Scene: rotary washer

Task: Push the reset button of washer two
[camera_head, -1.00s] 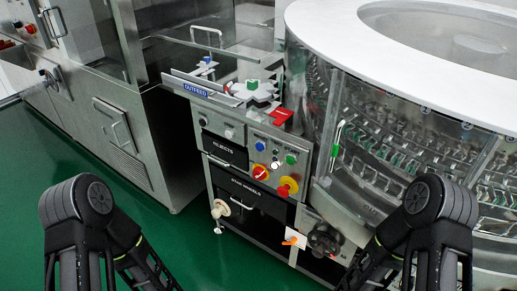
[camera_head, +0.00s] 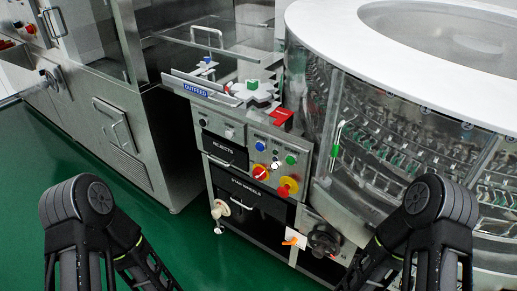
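The washer's control panel (camera_head: 240,146) is on the front of a steel cabinet at the middle of the head view. It carries a blue button (camera_head: 260,146), a white button (camera_head: 276,165) and a green button (camera_head: 290,160), with small labels above that are hard to read. A yellow and red rotary switch (camera_head: 259,172) and a red and yellow emergency-stop knob (camera_head: 287,187) sit below. No "two" marking is legible. Both of my arms show at the lower left and lower right, apart from the panel. Neither gripper's fingers can be seen.
A round washer with a white top rim (camera_head: 330,35) and clear panels stands at the right. An outfeed tray (camera_head: 196,90) is above the panel. A steel machine (camera_head: 125,130) stands at the left.

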